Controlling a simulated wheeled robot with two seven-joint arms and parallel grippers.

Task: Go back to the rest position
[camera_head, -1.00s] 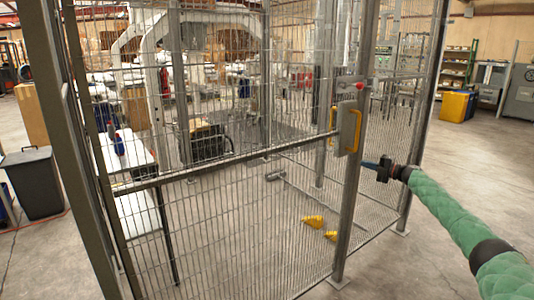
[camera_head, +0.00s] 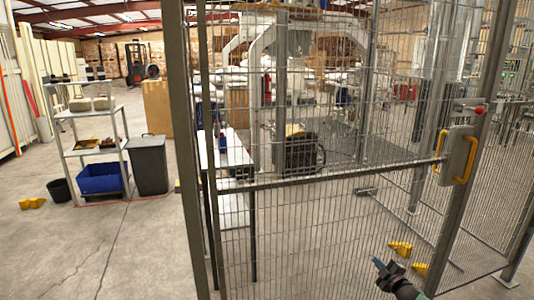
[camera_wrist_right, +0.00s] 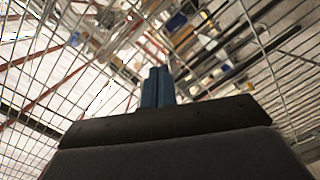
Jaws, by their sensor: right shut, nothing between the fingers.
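My right gripper (camera_head: 379,264) is low at the bottom right of the head view, in front of the wire mesh fence. Its blue fingers are together with nothing between them; they also show in the right wrist view (camera_wrist_right: 157,88), with mesh wires beyond. The green-sleeved forearm behind it is mostly cut off by the lower edge. The fence door (camera_head: 330,179) stands behind the gripper, with a yellow handle (camera_head: 469,160) to the right and above it. My left gripper is not in view.
A grey bin (camera_head: 150,165) and a shelf rack (camera_head: 92,152) with a blue crate (camera_head: 100,178) stand at the left. Yellow pieces (camera_head: 401,248) lie on the floor near the door's post. The concrete floor (camera_head: 130,255) at the lower left is clear.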

